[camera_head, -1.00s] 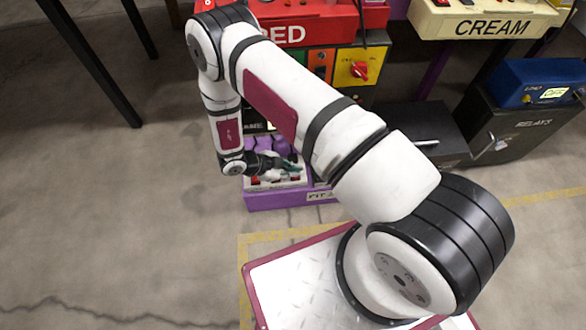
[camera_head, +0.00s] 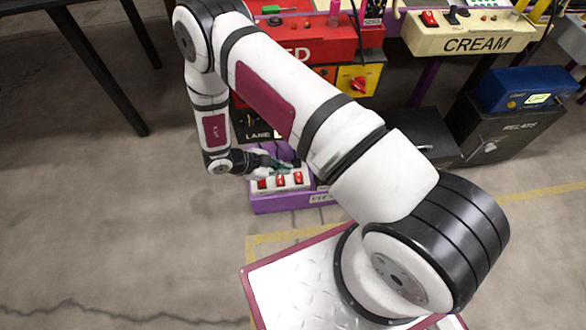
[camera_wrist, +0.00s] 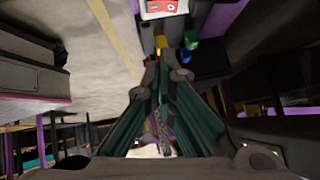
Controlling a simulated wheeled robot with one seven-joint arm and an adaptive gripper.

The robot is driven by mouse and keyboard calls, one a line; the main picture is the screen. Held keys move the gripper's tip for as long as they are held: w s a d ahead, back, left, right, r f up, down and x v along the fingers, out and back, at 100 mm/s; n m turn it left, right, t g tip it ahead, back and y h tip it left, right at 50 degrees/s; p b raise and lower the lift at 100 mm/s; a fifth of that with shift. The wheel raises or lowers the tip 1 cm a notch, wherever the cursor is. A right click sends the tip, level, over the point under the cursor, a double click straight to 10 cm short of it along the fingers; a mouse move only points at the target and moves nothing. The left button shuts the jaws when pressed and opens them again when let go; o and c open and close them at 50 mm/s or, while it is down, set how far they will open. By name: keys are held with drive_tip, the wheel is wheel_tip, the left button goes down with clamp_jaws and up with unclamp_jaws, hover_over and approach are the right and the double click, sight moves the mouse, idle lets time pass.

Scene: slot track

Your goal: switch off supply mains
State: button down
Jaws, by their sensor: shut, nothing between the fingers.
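A white strip with three red rocker switches (camera_head: 281,181) lies on top of a low purple box (camera_head: 275,204), whose label is partly cut off by my arm. A red rotary knob (camera_head: 358,84) sits on a yellow panel (camera_head: 374,74) to the upper right. No label reading supply mains is legible, so I cannot tell which control it is. My gripper (camera_head: 288,164) is shut and empty, just behind and above the switch strip. I cannot tell whether it touches anything. In the wrist view my gripper (camera_wrist: 164,68) shows its dark green fingers closed together.
Above stand a red console (camera_head: 318,42) and a cream console (camera_head: 460,38) marked CREAM. A dark cabinet marked RELAYS (camera_head: 505,130) carries a blue box (camera_head: 527,88) at right. A black table leg (camera_head: 95,65) stands at left. The floor at lower left is clear.

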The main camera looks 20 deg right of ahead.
drive_tip(key=shift+p+v, duration=0.3)
drive_tip(key=shift+v, duration=1.2)
drive_tip(key=shift+w+r+b, duration=0.25)
drive_tip(key=shift+w+b, duration=0.15)
drive_tip(key=shift+b, duration=0.25)
drive_tip(key=shift+d, duration=0.1)
